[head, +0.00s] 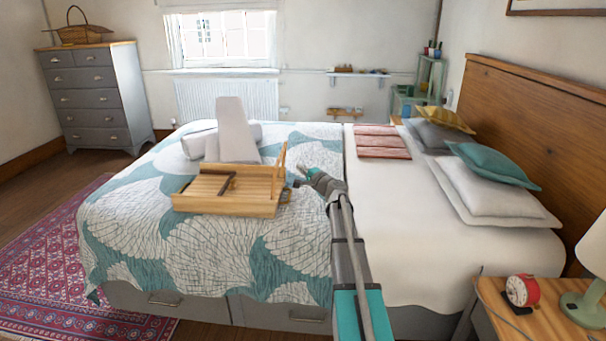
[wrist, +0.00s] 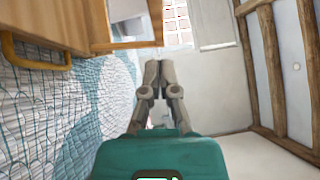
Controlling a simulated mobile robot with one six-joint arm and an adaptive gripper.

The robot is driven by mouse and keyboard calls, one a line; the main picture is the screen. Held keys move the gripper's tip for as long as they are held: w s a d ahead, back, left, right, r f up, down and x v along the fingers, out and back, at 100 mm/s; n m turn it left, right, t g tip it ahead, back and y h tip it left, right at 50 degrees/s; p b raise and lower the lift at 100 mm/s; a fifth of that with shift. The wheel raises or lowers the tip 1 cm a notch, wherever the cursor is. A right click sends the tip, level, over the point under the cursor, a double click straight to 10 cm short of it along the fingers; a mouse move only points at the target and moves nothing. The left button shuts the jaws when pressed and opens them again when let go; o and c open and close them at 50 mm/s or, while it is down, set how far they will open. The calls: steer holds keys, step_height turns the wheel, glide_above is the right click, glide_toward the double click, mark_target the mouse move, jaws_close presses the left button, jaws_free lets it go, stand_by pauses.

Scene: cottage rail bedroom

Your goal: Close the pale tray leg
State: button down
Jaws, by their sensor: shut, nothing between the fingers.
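The wooden tray (head: 228,207) lies on the patterned bedcover. A pale leg (head: 281,162) stands up at the tray's right end. A dark brown leg piece (head: 227,184) lies low across the tray's top. My gripper (head: 303,174) is just right of the pale leg, with a small gap showing in the head view. In the wrist view my gripper (wrist: 158,68) has its fingers together and empty. There the tray's side (wrist: 50,22) and a yellowish handle (wrist: 35,58) fill the upper left. Which wooden edge there is the pale leg I cannot tell.
A white wedge-shaped object (head: 232,132) and a rolled white item (head: 197,143) stand behind the tray. A folded red striped cloth (head: 382,141) and pillows (head: 490,190) lie to the right. The bedcover in front of the tray is clear.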

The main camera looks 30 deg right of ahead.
mark_target(281, 157)
steer(key=w, duration=0.1)
steer(key=w+a, duration=0.2)
steer(key=w, duration=0.1)
steer(key=shift+a+r+p, duration=0.2)
steer(key=shift+r+p, duration=0.1)
steer(key=shift+r, duration=0.05)
steer(key=shift+w+a+r, duration=0.1)
steer(key=shift+w+a, duration=0.3)
steer(key=shift+a, duration=0.3)
